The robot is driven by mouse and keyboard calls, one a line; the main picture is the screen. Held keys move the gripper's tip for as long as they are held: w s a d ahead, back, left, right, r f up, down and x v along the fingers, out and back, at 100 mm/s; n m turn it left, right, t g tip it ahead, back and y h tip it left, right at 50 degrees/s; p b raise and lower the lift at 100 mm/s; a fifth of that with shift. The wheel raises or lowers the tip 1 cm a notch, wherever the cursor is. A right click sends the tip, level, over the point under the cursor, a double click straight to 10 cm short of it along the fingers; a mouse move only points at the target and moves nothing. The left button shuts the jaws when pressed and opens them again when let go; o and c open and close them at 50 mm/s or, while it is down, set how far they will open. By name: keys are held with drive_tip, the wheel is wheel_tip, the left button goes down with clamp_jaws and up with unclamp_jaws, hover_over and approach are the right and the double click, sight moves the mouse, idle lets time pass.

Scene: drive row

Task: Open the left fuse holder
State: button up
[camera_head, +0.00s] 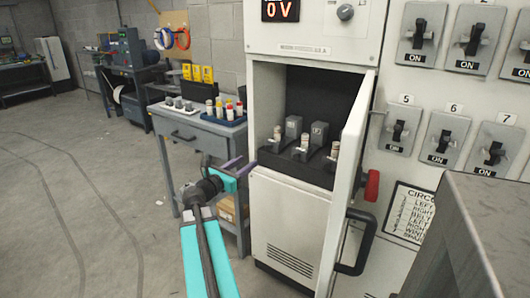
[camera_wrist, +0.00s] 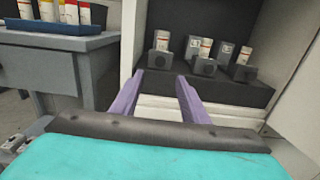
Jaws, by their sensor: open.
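Three fuse holders stand in a row on a dark ledge inside the open cabinet. The left fuse holder (camera_head: 275,145) (camera_wrist: 158,61) is a dark grey block with a pale fuse (camera_wrist: 162,40) upright in it. The middle holder (camera_wrist: 204,67) and right holder (camera_wrist: 243,73) also have pale fuses standing in them. My gripper (camera_head: 241,166) (camera_wrist: 160,79) has purple fingers, spread apart and empty. It is outside the cabinet, in front and to the left of the opening in the head view. In the wrist view the left holder shows beyond and between the fingertips.
A grey workbench (camera_head: 205,138) with a blue tray (camera_head: 226,119) of fuses is left of the cabinet. A grey block (camera_head: 475,235) fills the lower right. Floor at left is clear.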

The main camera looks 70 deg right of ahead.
sight(267, 148)
drive_tip(key=shift+d, duration=0.15)
drive_tip(key=shift+b+x, duration=0.45)
drive_tip(key=shift+x, duration=6.3)
clamp_jaws()
